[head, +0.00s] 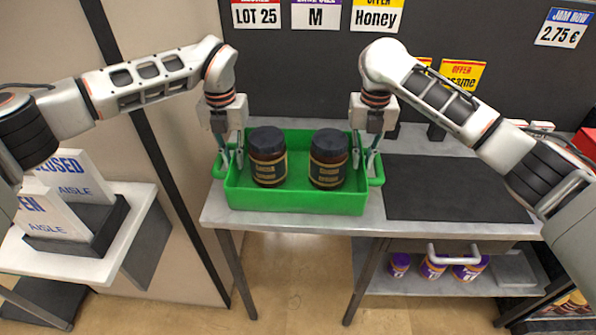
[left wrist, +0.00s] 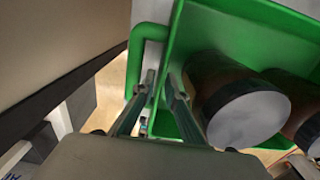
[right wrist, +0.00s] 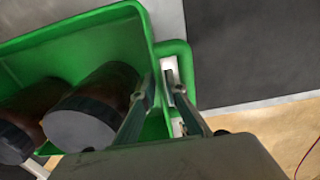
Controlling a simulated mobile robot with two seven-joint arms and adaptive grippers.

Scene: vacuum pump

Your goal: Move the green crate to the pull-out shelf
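The green crate (head: 297,202) stands on the grey counter (head: 440,228), holding two dark jars with black lids, a left one (head: 268,157) and a right one (head: 328,158). It has a handle loop at each end. My left gripper (head: 232,160) is at the left end; its fingers are apart, between the left handle (left wrist: 135,62) and the crate's inside. My right gripper (head: 364,158) is likewise at the right end, beside the right handle (right wrist: 186,75). In both wrist views the fingers show a gap at the tips. Contact with the crate walls cannot be told.
A dark mat (head: 455,188) lies on the counter right of the crate. Below it is a drawer-like front with a pale handle (head: 460,249). Purple-lidded jars (head: 432,266) stand on a lower shelf. At left, a white stand (head: 95,260) carries aisle signs.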

